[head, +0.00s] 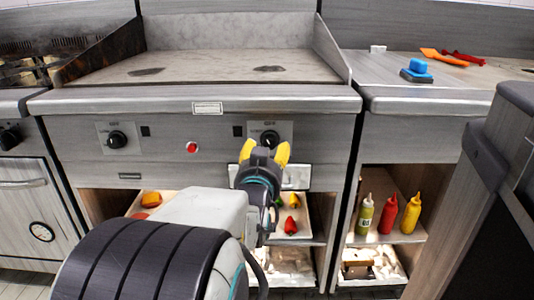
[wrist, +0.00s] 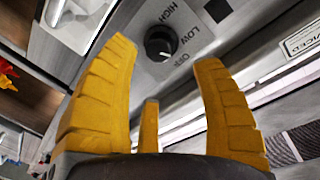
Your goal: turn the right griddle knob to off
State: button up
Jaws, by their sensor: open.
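The right griddle knob (head: 270,137) is a round black dial on the steel front panel below the griddle. In the wrist view the knob (wrist: 159,42) sits on a plate with the words HIGH, LOW and OFF beside it. I cannot tell for sure which word its mark points at. My gripper (head: 265,153) has yellow fingers and is in front of the panel, just below the knob in the head view. In the wrist view my gripper (wrist: 164,52) is open and empty, with the knob showing beyond the gap between the fingertips. They appear apart from it.
The left griddle knob (head: 116,139) and a red button (head: 192,148) are on the same panel. Trays of vegetables (head: 291,226) are on the shelf below. Sauce bottles (head: 389,213) stand in the right cubby. A dark-sided unit (head: 480,190) stands close on the right.

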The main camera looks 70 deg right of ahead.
aim_at(269, 145)
jog(key=n, duration=0.2)
jog(key=d+n+p, duration=0.1)
jog(key=n, duration=0.1)
jog(key=n+p, duration=0.1)
jog(key=n, duration=0.1)
jog(key=shift+w+d+f+n+h, duration=0.25)
jog(key=shift+d+f+n+h, duration=0.05)
jog(key=shift+d, duration=0.05)
jog(key=shift+b+x, duration=1)
jog(key=shift+x, duration=1.55)
jog(key=shift+f, duration=0.1)
grip_shut()
